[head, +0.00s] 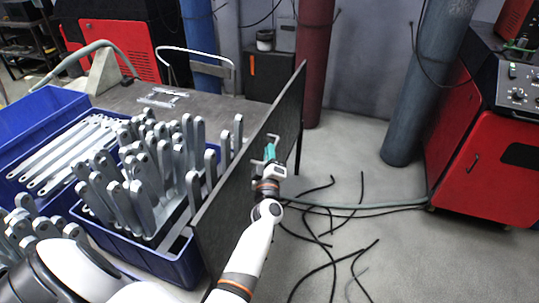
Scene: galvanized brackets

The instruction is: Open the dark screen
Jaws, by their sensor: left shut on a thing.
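The dark screen (238,185) is a flat dark panel standing upright along the right edge of the table. It runs from the near middle of the head view to the back. A light metal handle (272,138) sticks out from its right face. My left gripper (270,152) is at this handle, on the right side of the screen, and is shut on it. The fingertips are small and partly hidden by the gripper body. My right gripper is not in view.
Blue crates (150,255) full of galvanized brackets (140,180) stand on the table left of the screen. Black cables (330,240) and a hose lie on the floor to the right. A red cabinet (480,150) and gas cylinders (415,100) stand beyond; open floor lies between.

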